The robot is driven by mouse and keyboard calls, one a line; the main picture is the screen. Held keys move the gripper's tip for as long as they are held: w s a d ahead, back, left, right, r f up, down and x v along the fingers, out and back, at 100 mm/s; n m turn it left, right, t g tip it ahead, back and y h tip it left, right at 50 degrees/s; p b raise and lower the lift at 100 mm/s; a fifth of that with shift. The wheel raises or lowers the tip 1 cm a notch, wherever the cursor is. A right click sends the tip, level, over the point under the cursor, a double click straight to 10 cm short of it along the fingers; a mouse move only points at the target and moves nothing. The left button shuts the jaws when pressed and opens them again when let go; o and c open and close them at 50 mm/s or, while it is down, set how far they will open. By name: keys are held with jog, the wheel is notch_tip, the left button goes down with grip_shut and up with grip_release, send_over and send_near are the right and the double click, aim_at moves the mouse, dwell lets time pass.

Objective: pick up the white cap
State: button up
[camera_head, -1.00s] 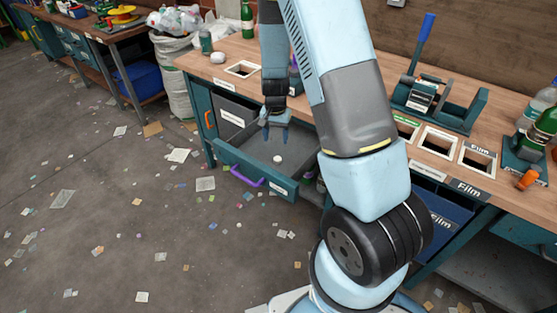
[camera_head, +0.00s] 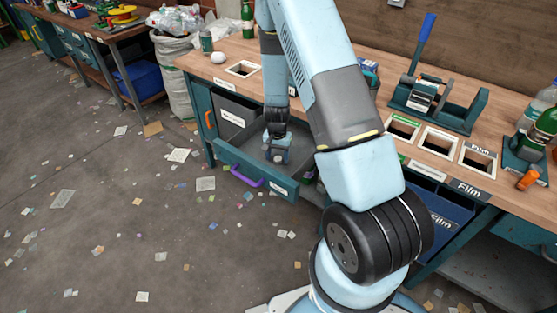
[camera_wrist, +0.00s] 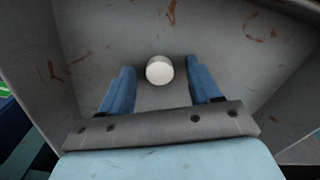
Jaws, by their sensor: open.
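The white cap (camera_wrist: 160,70) lies on the grey floor of the open drawer (camera_head: 228,162). In the wrist view it is a small round white piece, just past the gap between my two blue fingers. My gripper (camera_wrist: 158,84) is open, with a finger on either side of that gap and nothing held. In the head view my gripper (camera_head: 277,157) points down inside the drawer, low near its floor. There the cap is largely hidden by the gripper, and I cannot tell whether any finger touches it.
The wooden worktop (camera_head: 232,88) above has square openings. A black-and-teal device with a blue lever (camera_head: 422,45) stands on it. Paper scraps litter the floor.

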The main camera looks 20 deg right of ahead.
jog(key=shift+f, duration=0.2)
jog(key=shift+c, duration=0.3)
jog(key=c, duration=1)
